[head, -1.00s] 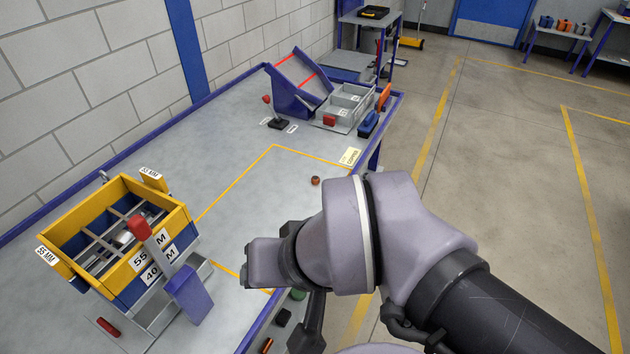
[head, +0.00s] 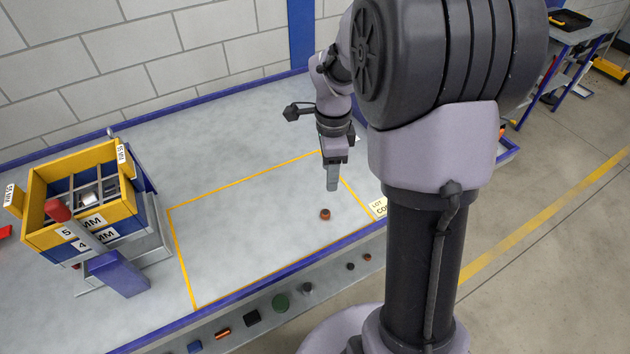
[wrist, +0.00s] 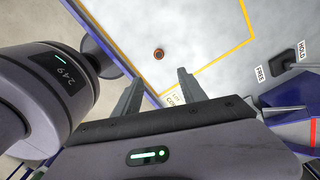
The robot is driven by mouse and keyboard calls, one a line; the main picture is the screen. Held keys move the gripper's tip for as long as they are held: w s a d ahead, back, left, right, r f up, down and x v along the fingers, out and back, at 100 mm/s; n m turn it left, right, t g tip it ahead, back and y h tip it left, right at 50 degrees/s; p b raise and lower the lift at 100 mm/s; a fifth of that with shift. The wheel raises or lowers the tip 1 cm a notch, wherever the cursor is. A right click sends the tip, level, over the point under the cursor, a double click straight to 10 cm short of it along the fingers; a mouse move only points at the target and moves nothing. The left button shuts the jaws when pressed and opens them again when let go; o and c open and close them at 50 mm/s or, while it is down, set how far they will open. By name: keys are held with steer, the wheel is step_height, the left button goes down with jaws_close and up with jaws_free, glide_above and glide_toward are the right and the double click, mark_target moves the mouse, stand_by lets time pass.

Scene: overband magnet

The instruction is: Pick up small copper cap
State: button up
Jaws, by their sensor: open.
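The small copper cap (head: 325,214) stands on the grey table top inside the yellow outline, near its right side. It also shows in the wrist view (wrist: 159,54), beyond and between the fingertips. My gripper (head: 332,186) points down a little above and behind the cap in the head view, not touching it. In the wrist view my gripper's two fingers (wrist: 158,80) are spread apart with nothing between them.
A yellow and blue sieve box (head: 80,205) with a red-tipped lever stands at the left. A lot card (head: 379,208) lies at the outline's right edge. Several small items, including a green disc (head: 281,303), line the table's front side. The outlined area is otherwise clear.

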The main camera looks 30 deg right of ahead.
mark_target(324, 213)
steer(key=f+b, duration=0.2)
steer(key=f, duration=0.3)
steer(key=f+b, duration=0.2)
steer(key=f, duration=0.3)
steer(key=a+f+b, duration=0.1)
steer(key=f+b, duration=0.1)
steer(key=f, duration=0.3)
steer(key=shift+w+f, duration=0.1)
steer(key=shift+f, duration=0.2)
steer(key=shift+r, duration=0.15)
jaws_close()
